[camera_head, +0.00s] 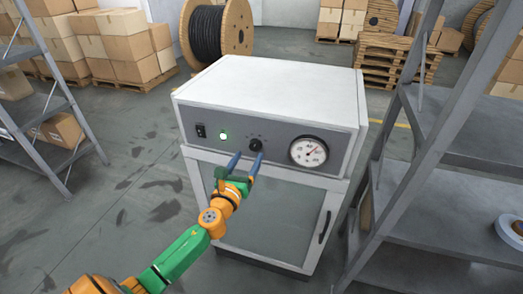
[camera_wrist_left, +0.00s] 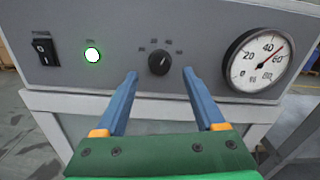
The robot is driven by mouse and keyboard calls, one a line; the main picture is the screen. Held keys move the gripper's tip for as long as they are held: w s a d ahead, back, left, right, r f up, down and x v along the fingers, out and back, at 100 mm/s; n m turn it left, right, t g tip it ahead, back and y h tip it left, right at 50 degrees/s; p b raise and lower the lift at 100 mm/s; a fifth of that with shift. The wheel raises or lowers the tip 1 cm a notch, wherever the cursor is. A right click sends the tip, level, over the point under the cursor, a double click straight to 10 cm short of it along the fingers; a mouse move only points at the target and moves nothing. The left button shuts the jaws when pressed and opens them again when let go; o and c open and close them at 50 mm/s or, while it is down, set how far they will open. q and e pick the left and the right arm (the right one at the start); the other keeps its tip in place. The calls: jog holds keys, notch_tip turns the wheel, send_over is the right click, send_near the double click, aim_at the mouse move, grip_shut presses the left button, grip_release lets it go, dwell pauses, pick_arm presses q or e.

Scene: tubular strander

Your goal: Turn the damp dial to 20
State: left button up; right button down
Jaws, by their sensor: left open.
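The damp dial is a small black knob (camera_head: 255,145) on the grey front panel of a white cabinet. In the left wrist view the black knob (camera_wrist_left: 159,63) has a light pointer mark and small numbers in an arc above it, too small to read surely. My left gripper (camera_head: 246,159) is open, its two blue fingers pointing at the panel just below the knob. In the left wrist view the left gripper (camera_wrist_left: 160,74) has its fingertips on either side of the knob, not visibly touching it. My right gripper is not in view.
A round gauge (camera_head: 309,151) sits right of the knob. A lit green lamp (camera_head: 224,135) and a black rocker switch (camera_head: 201,131) sit to its left. A grey metal shelf (camera_head: 440,178) stands close on the right, another shelf on the left.

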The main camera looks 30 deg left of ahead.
aim_at(254, 149)
pick_arm(q)
jog(key=x, duration=0.3)
jog(key=shift+w+a+f, duration=0.15)
jog(key=shift+w+f, duration=0.05)
jog(key=shift+w, duration=0.5)
grip_shut()
